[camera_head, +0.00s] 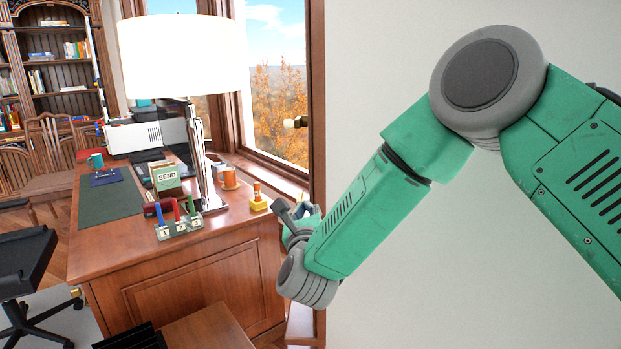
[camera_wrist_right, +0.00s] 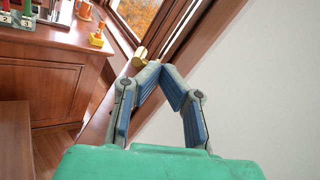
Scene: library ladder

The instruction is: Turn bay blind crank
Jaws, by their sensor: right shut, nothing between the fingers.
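A small brass fitting (camera_head: 295,122), which looks like the blind crank's handle, sticks out from the wooden window frame. It also shows in the right wrist view (camera_wrist_right: 139,57), just beyond and left of my fingertips. My right gripper (camera_wrist_right: 161,69) is shut and empty, its tips meeting in a peak. A gap shows between the tips and the brass in the wrist view, but I cannot tell its depth. In the head view my right gripper (camera_head: 306,209) is partly hidden by its own wrist, below the fitting. The left gripper is not in view.
A wooden desk (camera_head: 215,262) stands left of my right arm, with a tall lamp (camera_head: 186,60), orange mug (camera_head: 230,177) and yellow stamp-like item (camera_head: 258,203) on it. The window sill (camera_head: 262,172) and frame run beside it. A bare white wall (camera_head: 400,70) lies right.

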